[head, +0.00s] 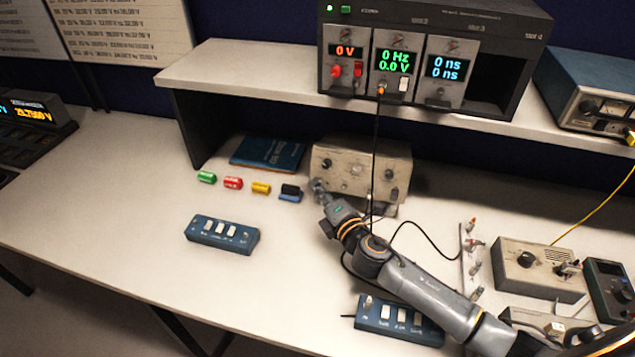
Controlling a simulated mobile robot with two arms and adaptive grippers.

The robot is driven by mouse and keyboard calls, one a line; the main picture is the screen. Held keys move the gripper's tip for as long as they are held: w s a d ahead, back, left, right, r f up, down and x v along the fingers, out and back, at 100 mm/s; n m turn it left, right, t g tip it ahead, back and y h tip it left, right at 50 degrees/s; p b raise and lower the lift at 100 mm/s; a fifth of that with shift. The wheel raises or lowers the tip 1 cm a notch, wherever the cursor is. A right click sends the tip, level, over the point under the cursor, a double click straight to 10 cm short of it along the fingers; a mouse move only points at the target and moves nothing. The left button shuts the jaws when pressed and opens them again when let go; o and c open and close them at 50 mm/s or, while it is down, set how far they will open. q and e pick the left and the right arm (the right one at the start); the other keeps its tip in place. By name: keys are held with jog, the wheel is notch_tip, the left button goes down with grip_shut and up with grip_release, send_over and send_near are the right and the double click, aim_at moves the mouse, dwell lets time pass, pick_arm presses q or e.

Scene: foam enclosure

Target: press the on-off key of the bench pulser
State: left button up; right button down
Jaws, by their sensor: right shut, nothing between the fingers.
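A beige box with dark knobs, which seems to be the bench pulser (378,157), stands on the bench under the shelf. Its label is too small to read. My right gripper (318,186) is at the lower left of its front, shut and empty. The fingertips overlap the left part of the front panel in the picture; I cannot tell whether they touch it. I cannot make out the on-off key, and the gripper covers part of the panel. My left gripper is not in view.
Small green, red, yellow and blue-black pieces (233,183) lie left of my gripper. A blue switch box (222,233) lies in front of them, another (398,320) by my forearm. A black cable (375,140) hangs from the shelf rack (437,15) past the beige box. Bench left is clear.

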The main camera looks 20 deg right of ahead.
jog(key=shift+s+a+r, duration=0.2)
jog(key=shift+s+a, duration=0.05)
jog(key=shift+s, duration=0.1)
jog(key=s+a+r+p, duration=0.2)
jog(key=s+a, duration=0.1)
jog(key=s, duration=0.1)
jog(key=shift+s+p, duration=0.35)
jog(key=shift+p, duration=0.05)
jog(key=shift+r, duration=0.15)
dwell(0.4)
